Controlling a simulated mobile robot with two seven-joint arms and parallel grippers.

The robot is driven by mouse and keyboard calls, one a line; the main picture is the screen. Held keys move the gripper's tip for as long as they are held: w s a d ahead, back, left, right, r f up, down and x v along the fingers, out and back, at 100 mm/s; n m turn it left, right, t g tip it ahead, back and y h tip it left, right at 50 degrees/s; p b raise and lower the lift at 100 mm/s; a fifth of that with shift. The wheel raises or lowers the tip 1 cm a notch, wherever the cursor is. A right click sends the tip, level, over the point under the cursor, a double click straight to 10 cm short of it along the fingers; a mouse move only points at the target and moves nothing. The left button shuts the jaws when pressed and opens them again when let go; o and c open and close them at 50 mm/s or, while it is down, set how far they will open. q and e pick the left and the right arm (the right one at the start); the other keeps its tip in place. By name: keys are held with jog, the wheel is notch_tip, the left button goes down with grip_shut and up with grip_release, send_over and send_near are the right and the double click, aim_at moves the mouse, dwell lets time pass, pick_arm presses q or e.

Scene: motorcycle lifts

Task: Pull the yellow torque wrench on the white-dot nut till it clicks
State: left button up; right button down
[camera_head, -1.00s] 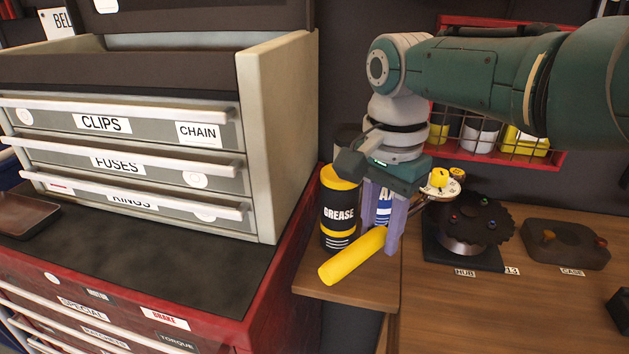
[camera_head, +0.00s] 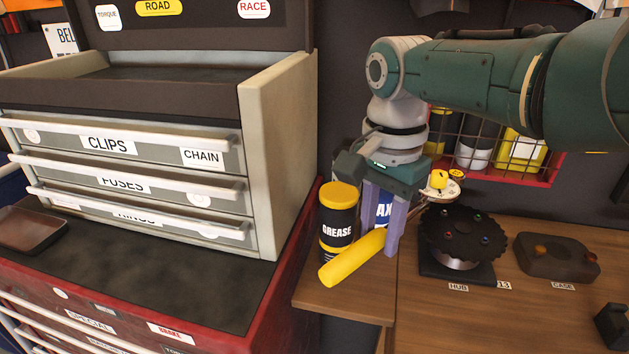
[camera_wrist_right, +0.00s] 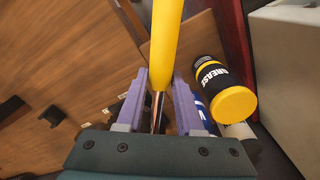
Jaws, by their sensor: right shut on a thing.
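My right gripper (camera_head: 385,215) has its purple fingers shut on the yellow torque wrench (camera_head: 350,260). The wrench's thick yellow handle sticks out toward the front left. In the right wrist view the yellow handle (camera_wrist_right: 166,45) runs up between the fingers (camera_wrist_right: 158,88), with a metal shaft below it. A round head with a yellow knob (camera_head: 438,180) shows just right of the gripper, partly behind it. The hub (camera_head: 462,232), a dark toothed disc on a black base, stands to the right with several small coloured nuts. I cannot make out a white-dot nut. My left gripper is out of view.
A black and yellow grease can (camera_head: 338,222) stands close left of the gripper, with a blue and white can (camera_head: 383,208) behind the fingers. The drawer cabinet (camera_head: 275,150) rises at left. A dark case (camera_head: 556,262) sits right of the hub. The bench front is clear.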

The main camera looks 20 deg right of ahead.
jog(key=shift+r+p, duration=1.65)
jog(key=shift+r, duration=0.2)
